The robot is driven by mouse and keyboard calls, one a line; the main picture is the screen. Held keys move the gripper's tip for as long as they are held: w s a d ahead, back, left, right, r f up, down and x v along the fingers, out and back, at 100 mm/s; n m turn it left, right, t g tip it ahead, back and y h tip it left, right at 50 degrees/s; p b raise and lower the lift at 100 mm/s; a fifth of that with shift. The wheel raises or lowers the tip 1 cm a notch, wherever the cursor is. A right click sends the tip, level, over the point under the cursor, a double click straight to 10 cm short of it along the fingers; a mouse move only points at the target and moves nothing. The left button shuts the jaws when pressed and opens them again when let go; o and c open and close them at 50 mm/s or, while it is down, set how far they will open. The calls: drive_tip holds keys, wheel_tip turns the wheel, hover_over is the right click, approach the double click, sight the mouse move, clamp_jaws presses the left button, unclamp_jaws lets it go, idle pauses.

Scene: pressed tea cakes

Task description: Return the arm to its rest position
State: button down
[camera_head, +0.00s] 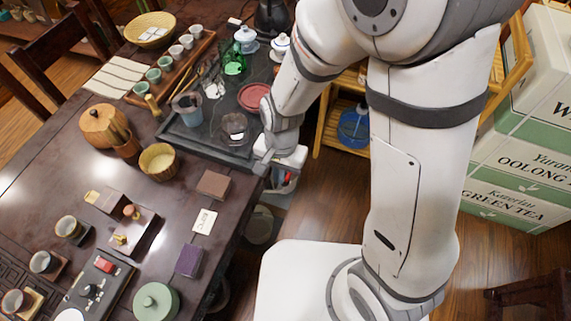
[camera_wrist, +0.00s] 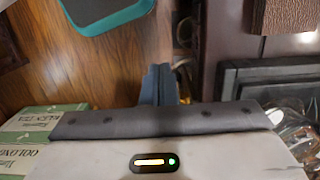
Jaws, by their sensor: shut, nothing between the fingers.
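The dark tea tray (camera_head: 205,148) holds a glass bowl (camera_head: 234,127), a red dish (camera_head: 254,97) and cups. A brown block (camera_head: 213,184) lies near the table edge. Tea cartons (camera_head: 520,165) stand at right. A teal-rimmed dark container (camera_wrist: 108,14) is on the floor side.

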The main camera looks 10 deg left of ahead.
drive_tip(key=shift+s+a+r, duration=0.1)
drive_tip(key=shift+s+r, duration=0.05)
drive_tip(key=shift+s, duration=0.15)
idle(0.4)
